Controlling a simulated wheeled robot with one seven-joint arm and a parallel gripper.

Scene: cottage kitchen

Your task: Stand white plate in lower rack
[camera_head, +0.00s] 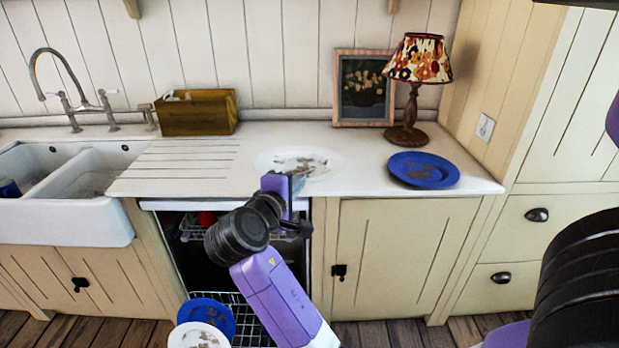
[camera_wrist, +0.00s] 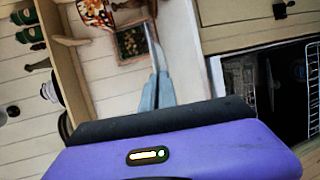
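A white plate (camera_head: 278,158) with brown food stains shows at the worktop, above the open dishwasher. My gripper (camera_head: 292,184) is at the plate's front rim. In the wrist view the grey fingers (camera_wrist: 157,92) are closed together on a thin pale edge (camera_wrist: 153,45), which looks like this plate seen edge-on. I cannot tell whether the plate touches the worktop. The lower rack (camera_head: 255,333) is pulled out below, partly hidden by my arm. It holds a blue plate (camera_head: 222,311) and another stained white plate (camera_head: 190,338).
A stained blue plate (camera_head: 424,170) lies on the worktop to the right, near a lamp (camera_head: 412,90) and a framed picture (camera_head: 363,86). A wooden box (camera_head: 198,115) stands at the back left, beside the sink (camera_head: 75,215). The upper rack (camera_head: 190,230) sits inside the dishwasher.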

